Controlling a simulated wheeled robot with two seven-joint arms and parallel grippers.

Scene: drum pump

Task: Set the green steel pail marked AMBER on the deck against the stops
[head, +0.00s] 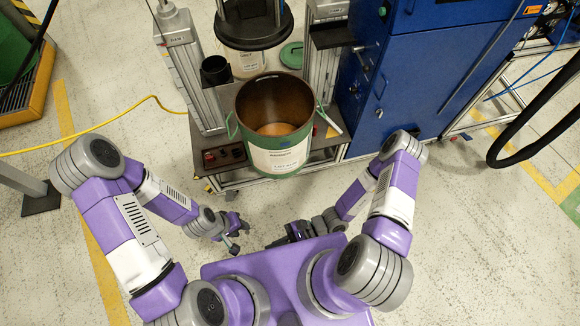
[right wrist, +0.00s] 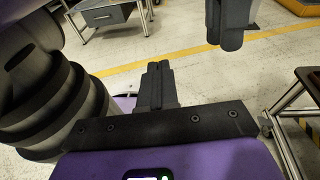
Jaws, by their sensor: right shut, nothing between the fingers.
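The green steel pail (head: 240,140) stands upright and open-topped at the front middle of the machine's dark deck (head: 208,140) in the head view. Its white label faces me; the lettering is too small to read surely. Some amber-brown content shows inside. The pail hides its base and any stops behind it. My left gripper (head: 239,236) is open and empty, in front of and below the deck, apart from the pail. My right gripper (head: 296,231) is also in front of the deck, shut and empty; its fingers show in the right wrist view (right wrist: 158,84).
A round black plate (head: 252,32) hangs behind the pail, between two grey columns. A green lid (head: 292,54) lies behind it. A red-buttoned control box (head: 224,155) sits at the deck's left front. A blue cabinet (head: 420,75) stands right. A yellow cable (head: 100,127) crosses the left floor.

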